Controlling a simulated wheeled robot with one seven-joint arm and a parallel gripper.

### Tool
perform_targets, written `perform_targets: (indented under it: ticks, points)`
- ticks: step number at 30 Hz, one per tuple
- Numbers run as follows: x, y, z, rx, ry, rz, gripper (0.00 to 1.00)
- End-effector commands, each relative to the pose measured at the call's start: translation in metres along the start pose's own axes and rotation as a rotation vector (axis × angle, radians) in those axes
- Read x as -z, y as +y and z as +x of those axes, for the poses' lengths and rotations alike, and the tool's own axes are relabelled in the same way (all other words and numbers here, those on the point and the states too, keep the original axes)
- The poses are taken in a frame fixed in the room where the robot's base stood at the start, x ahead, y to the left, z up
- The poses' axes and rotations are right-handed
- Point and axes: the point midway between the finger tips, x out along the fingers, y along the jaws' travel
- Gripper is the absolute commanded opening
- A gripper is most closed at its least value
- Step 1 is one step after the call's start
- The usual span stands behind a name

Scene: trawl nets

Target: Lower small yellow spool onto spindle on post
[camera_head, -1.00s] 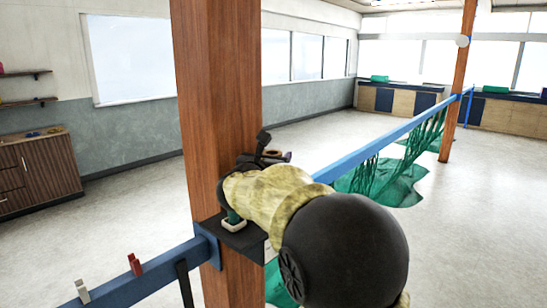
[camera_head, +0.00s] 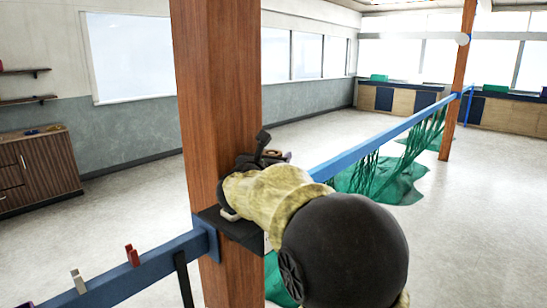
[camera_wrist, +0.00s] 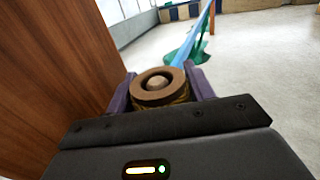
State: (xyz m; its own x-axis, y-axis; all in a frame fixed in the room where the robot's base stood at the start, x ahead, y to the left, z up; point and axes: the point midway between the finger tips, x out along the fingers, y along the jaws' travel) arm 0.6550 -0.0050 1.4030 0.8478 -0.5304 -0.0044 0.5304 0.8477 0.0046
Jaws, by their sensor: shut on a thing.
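The small spool (camera_wrist: 150,97) has a brown upper flange and yellow winding below it. My gripper (camera_wrist: 160,86) is shut on it, one purple finger on each side, close to the brown wooden post (camera_head: 215,100). In the head view the spool's brown flange (camera_head: 273,153) shows just past my wrist, in front of the post. A rounded tan piece shows in the spool's centre; I cannot tell whether it is the spindle's tip. The spindle and the spool's underside are hidden, and my arm covers most of that area.
A black shelf (camera_head: 240,233) juts from the post below my arm, with a pale piece (camera_head: 229,215) on it. A blue rail (camera_head: 135,276) carries a red clip (camera_head: 132,255) and a white clip (camera_head: 78,281). Green netting (camera_head: 385,180) hangs from the rail behind.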

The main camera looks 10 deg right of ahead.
Motion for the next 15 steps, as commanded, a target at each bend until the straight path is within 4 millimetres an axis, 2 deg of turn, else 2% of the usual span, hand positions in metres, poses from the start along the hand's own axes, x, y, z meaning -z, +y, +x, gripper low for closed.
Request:
perform_targets:
  ticks: [7, 15]
  points:
    - [0.0079, -0.0001, 0.0, 0.0, -0.001, 0.0, 0.27]
    - [0.0082, -0.0001, 0.0, 0.0, -0.001, 0.0, 0.27]
